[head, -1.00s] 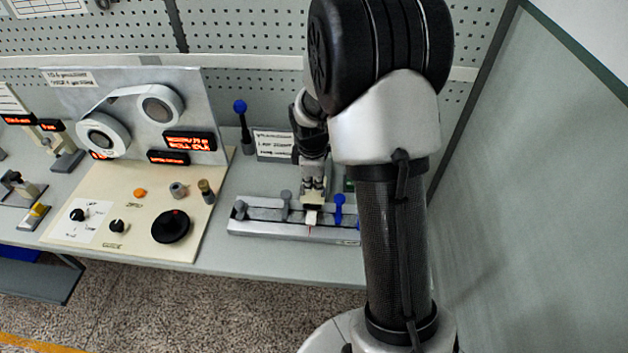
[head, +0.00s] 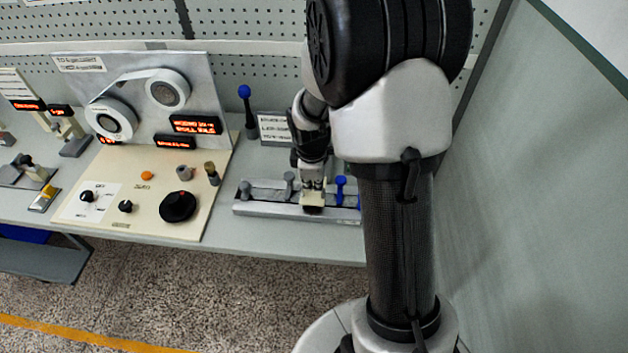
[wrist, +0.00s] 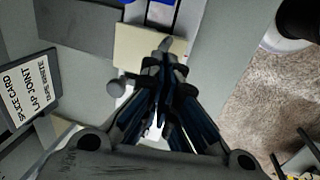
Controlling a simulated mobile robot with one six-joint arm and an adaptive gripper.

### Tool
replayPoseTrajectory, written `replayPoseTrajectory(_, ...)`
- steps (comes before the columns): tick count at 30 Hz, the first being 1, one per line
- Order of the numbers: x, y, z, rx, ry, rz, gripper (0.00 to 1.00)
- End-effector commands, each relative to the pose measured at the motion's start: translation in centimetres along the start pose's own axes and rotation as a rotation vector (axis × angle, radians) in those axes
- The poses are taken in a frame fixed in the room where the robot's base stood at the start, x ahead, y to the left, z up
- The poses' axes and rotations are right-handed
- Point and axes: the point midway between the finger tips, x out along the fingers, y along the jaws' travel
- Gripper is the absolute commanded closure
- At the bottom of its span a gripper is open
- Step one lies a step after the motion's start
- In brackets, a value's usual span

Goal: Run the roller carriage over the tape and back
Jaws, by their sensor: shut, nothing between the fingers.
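The long grey splice fixture (head: 255,208) lies on the bench, with two grey knobs and a blue knob (head: 341,186) standing along it. My gripper (head: 312,206) is over the fixture's middle, between a grey knob (head: 290,182) and the blue knob. In the wrist view my gripper (wrist: 165,50) is shut and empty, its dark fingers together. A cream block (wrist: 135,46) lies by the fingertips; I cannot tell whether they touch or whether it is the roller carriage. The tape on the fixture cannot be made out.
A winding panel with two white reels (head: 112,117) and lit red displays stands left, over a cream control board (head: 140,205). A blue-topped lever (head: 245,95) and a splice card (head: 273,128) stand behind the fixture. A grey wall (head: 560,180) is at the right.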

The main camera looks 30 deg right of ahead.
Motion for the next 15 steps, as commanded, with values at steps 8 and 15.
replayPoseTrajectory(8,0.63,-0.83,0.27,-0.003,-0.009,-0.021,0.78)
replayPoseTrajectory(15,0.59,-0.74,0.27,-0.002,-0.008,-0.02,0.7)
